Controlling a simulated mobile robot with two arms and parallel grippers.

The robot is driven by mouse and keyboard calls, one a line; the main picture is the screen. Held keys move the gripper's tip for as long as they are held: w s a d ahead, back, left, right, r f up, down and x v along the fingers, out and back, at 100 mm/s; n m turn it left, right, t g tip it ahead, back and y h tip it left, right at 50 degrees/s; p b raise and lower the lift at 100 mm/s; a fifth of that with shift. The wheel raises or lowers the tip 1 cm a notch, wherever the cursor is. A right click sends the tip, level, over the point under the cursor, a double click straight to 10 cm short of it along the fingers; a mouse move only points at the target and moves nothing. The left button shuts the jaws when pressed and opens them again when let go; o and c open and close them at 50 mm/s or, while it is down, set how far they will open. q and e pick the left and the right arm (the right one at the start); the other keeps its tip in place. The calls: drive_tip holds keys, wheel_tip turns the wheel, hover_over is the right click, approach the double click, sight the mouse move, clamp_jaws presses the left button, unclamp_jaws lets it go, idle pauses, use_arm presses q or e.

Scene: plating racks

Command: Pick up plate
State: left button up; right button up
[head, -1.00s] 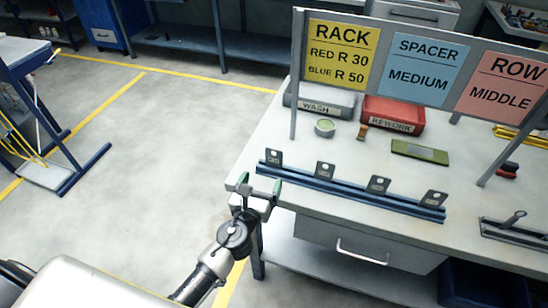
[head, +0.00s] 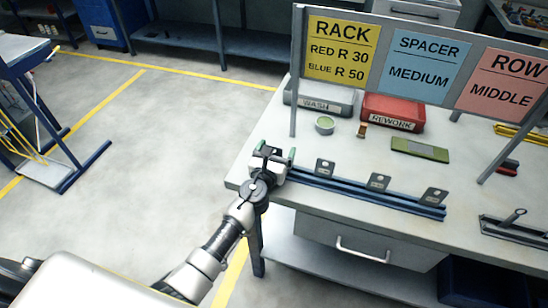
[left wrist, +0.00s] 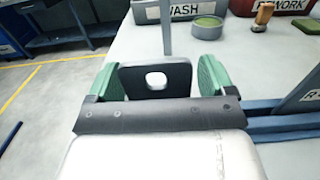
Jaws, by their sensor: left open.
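Small dark grey plates with a hole near the top stand in a row along a blue rail (head: 350,190) on the white bench. Three show in the head view: one left of middle (head: 325,168), one in the middle (head: 379,182) and one at the right (head: 434,196). My left gripper (head: 274,153) is at the rail's left end and largely hides the leftmost plate. In the left wrist view that plate (left wrist: 131,84) stands between the green fingertips of the open gripper (left wrist: 163,78), with a narrow gap at each side. My right gripper is not in view.
A sign frame (head: 295,70) stands over the bench, reading rack, spacer medium and row middle. Behind the rail are a grey WASH bin (head: 318,102), a red REWORK bin (head: 393,112), a round green tin (head: 325,125) and a green board (head: 420,150). Open floor lies left.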

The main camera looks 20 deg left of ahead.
use_arm(q)
drive_tip(key=shift+s, duration=0.1)
drive_tip(key=shift+c, duration=0.6)
drive_tip(key=c, duration=1)
drive_tip(key=shift+o, duration=0.2)
drive_tip(key=shift+r, duration=0.1)
drive_tip(key=shift+r+p, duration=0.5)
drive_tip(key=s+d+r+p, duration=0.4)
drive_tip(key=d+r+p, duration=0.1)
drive_tip(key=d+r, duration=0.5)
drive_tip(key=shift+s+d, duration=0.3)
drive_tip(key=shift+s, duration=0.05)
